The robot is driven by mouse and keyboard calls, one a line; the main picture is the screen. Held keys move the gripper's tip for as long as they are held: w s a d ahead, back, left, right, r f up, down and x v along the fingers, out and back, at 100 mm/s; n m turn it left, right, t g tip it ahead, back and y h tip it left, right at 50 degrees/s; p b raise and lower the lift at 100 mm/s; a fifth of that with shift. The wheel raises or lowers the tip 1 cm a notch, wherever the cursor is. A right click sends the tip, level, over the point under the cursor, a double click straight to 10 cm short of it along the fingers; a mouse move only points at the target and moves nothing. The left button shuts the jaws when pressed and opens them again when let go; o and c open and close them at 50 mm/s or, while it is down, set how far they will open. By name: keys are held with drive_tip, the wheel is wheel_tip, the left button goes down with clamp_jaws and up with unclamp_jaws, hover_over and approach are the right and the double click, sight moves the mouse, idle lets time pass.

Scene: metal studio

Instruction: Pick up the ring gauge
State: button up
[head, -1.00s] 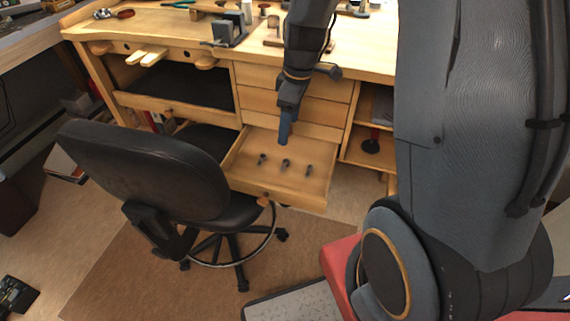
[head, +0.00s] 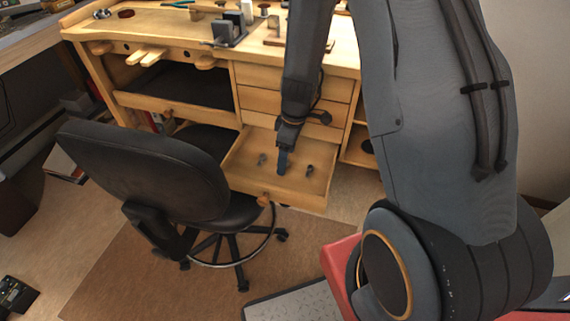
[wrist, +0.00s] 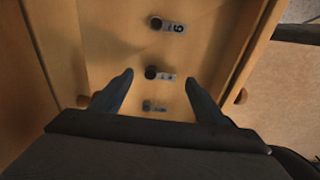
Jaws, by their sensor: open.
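Three small dark round pieces with grey tags lie in a row in the open wooden drawer (head: 250,182); I cannot tell which is the ring gauge. In the wrist view, the far one (wrist: 166,24) has a tag with a 6 or 9. The middle one (wrist: 160,74) has a tag that looks like a 4. The near one (wrist: 153,106) has an unreadable mark. My gripper (wrist: 158,78) is open and empty, with its blue fingertips either side of the middle piece. In the head view, my gripper (head: 282,170) hides the middle piece; the outer ones (head: 262,159) (head: 309,169) show.
A black office chair (head: 145,165) is just left of the drawer. The workbench top (head: 340,60) with tools and small blocks is above and behind.

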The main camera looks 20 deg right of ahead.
drive_tip(key=shift+w+a+f, duration=0.1)
drive_tip(key=shift+f, duration=1.05)
drive_tip(key=c, duration=1.1)
drive_tip(key=shift+r, duration=0.1)
